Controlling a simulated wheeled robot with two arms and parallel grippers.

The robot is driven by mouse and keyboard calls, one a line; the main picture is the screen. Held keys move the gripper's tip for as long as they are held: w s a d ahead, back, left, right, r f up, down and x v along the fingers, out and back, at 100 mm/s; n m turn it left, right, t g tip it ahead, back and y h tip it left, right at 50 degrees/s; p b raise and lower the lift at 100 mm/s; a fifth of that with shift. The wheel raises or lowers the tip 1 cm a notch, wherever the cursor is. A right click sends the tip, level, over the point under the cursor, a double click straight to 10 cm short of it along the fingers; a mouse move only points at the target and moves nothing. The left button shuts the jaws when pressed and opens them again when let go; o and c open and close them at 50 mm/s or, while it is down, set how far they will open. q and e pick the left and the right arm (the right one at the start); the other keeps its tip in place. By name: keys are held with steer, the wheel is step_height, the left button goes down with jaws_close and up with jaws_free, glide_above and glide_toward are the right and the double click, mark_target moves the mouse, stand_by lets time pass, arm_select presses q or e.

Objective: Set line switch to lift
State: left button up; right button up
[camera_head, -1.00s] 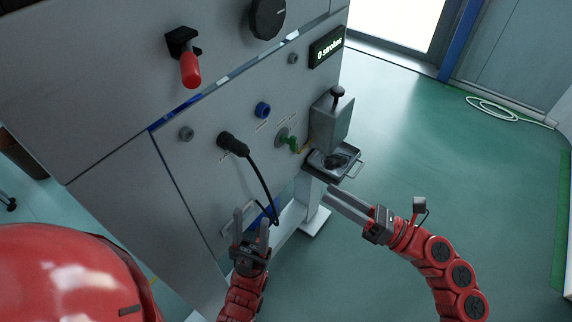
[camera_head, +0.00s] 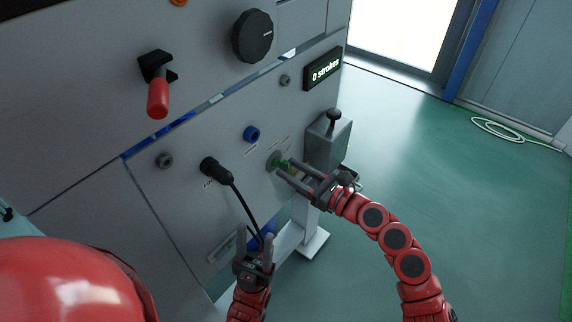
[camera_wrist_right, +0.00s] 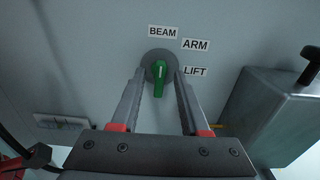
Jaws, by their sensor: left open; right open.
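The line switch is a green knob (camera_wrist_right: 159,80) on a round grey base, with labels BEAM, ARM and LIFT above and to its right in the right wrist view. Its handle stands nearly vertical there, with a pale mark near its top. I cannot tell surely which label it points to. In the head view the green switch (camera_head: 282,162) is partly hidden by my right gripper (camera_head: 284,169). The right gripper (camera_wrist_right: 160,78) is open, its fingers on either side of the knob; contact is unclear.
A black plug with a cable (camera_head: 211,168) sits left of the switch. A grey box with a black-knobbed lever (camera_head: 328,140) stands close at its right. A red-handled lever (camera_head: 158,98), a black dial (camera_head: 254,36) and a "0 strokes" display (camera_head: 324,74) are higher up.

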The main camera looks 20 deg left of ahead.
steer(key=shift+x, duration=1.1)
jaws_close()
